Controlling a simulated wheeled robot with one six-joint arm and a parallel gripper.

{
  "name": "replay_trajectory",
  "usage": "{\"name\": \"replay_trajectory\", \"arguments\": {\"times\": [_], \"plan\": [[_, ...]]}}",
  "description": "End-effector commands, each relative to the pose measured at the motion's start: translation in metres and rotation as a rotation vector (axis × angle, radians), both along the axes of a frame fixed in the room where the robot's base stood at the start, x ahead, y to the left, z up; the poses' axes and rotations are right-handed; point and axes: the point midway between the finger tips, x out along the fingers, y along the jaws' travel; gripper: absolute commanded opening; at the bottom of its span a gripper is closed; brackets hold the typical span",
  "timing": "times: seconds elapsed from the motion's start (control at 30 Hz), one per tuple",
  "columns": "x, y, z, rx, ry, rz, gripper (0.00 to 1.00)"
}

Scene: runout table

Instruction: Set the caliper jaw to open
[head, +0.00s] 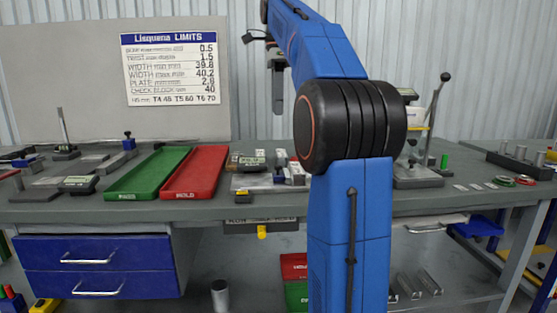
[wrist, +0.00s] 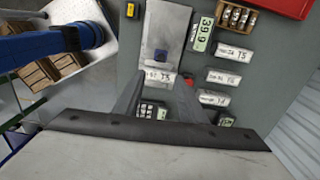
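A flat silver plate (wrist: 168,22) with a small dark blue knob (wrist: 162,57) lies on the bench in the wrist view. Beside it is a greenish display reading 39.9 (wrist: 203,33). They look like the caliper station, but I cannot make out the jaw or how far it is open.
A red tray (head: 197,173) and a green tray (head: 147,173) lie to the left. Several labelled light blocks (wrist: 232,53) sit close beside the plate. A limits board (head: 170,70) stands behind. A lever stand (head: 418,178) is at right. The bench's front edge is near.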

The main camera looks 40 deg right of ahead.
Motion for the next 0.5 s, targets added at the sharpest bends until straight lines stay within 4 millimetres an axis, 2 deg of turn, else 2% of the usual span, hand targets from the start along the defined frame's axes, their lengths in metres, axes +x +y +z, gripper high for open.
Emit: {"name": "replay_trajectory", "arguments": {"times": [0.13,0.23,0.37,0.5], "plan": [[0.002,-0.006,0.002,0.003,0.006,-0.039,0.37],[0.001,-0.006,-0.004,0.004,0.008,-0.04,0.37],[0.001,-0.005,-0.019,0.004,0.008,-0.039,0.37],[0.001,-0.005,-0.042,0.004,0.008,-0.038,0.37]]}}
